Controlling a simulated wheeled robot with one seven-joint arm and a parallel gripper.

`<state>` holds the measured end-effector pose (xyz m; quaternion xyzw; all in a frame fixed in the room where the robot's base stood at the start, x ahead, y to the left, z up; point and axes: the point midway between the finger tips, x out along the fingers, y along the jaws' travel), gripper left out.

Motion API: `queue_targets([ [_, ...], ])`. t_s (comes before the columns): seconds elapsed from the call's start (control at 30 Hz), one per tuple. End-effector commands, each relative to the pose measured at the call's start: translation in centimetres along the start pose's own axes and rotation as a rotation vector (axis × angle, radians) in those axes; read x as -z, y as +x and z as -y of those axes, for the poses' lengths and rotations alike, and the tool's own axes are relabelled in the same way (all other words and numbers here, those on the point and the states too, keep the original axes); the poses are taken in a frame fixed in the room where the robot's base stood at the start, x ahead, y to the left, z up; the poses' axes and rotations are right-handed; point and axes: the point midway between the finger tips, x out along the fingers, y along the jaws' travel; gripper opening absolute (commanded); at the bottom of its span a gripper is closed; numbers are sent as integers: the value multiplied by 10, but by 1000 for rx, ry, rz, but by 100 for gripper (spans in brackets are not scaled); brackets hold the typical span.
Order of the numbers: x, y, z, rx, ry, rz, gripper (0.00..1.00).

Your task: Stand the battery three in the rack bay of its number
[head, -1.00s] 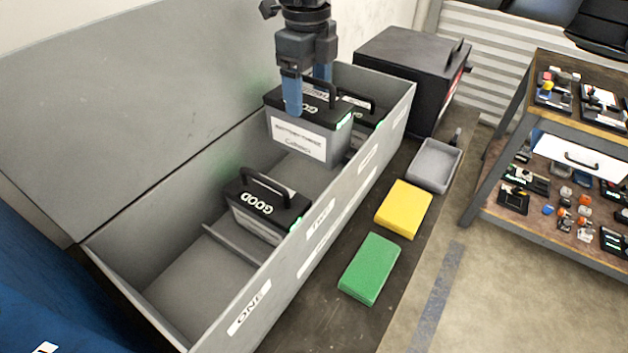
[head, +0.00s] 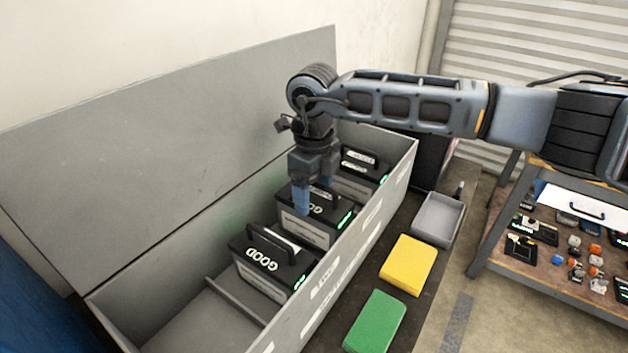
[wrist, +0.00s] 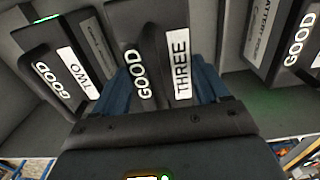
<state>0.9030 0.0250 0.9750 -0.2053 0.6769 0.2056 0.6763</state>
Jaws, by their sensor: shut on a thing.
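The battery three (head: 301,227) is a grey block with a black lid marked GOOD; its THREE label shows in the wrist view (wrist: 182,75). My gripper (head: 316,198) is shut on its handle from above. The battery is upright and low inside the long grey rack (head: 392,195), between two other batteries. Its lower part is hidden behind the rack's front wall, so I cannot tell whether it touches the floor. The battery two (head: 268,266) stands nearer, in the bay beside it, and is at left in the wrist view (wrist: 75,65).
Another battery (head: 360,180) stands in the bay beyond. The nearest bay (head: 205,325) is empty. A green block (head: 375,322), a yellow block (head: 408,265) and a grey tray (head: 438,220) lie along the rack's front. A shelf cart (head: 560,255) stands at right.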

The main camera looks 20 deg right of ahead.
Motion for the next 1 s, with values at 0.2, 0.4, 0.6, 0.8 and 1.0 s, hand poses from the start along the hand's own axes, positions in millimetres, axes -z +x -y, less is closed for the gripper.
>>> queue_targets([
  [0.2, -1, 18, 1, 2, 0, 4, 0],
  [0.4, -1, 19, 1, 2, 0, 4, 0],
  [0.6, -1, 22, 1, 2, 0, 4, 0],
  [0.8, 0, 24, 0, 1, 0, 0, 93],
  [1.0, 0, 24, 0, 1, 0, 0, 100],
])
